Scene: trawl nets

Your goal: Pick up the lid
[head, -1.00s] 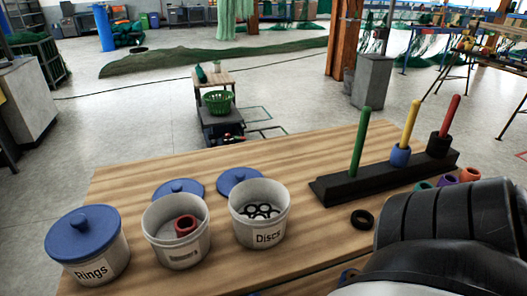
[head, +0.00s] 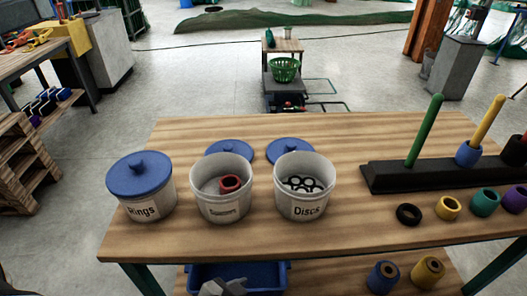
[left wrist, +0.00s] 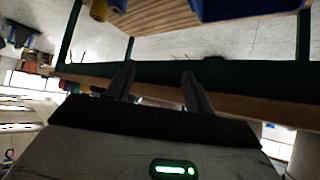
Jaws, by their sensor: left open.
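Three blue lids show in the head view. One lid (head: 139,174) sits on the white bucket marked Rings (head: 150,206). A second lid (head: 229,147) lies on the table behind the Spacers bucket (head: 222,207), and a third lid (head: 290,150) lies behind the Discs bucket (head: 304,201); the buckets partly hide both. What looks like my left gripper (head: 224,288) shows at the bottom edge, below the table's front edge and apart from the lids. In the left wrist view my left gripper (left wrist: 157,76) is open and empty. My right gripper is out of view.
The wooden table (head: 350,225) has bare room around the buckets. A black peg rack (head: 400,174) stands at the right with loose rings and spacers before it. A blue bin (head: 270,272) and two spacers (head: 383,277) sit on the lower shelf.

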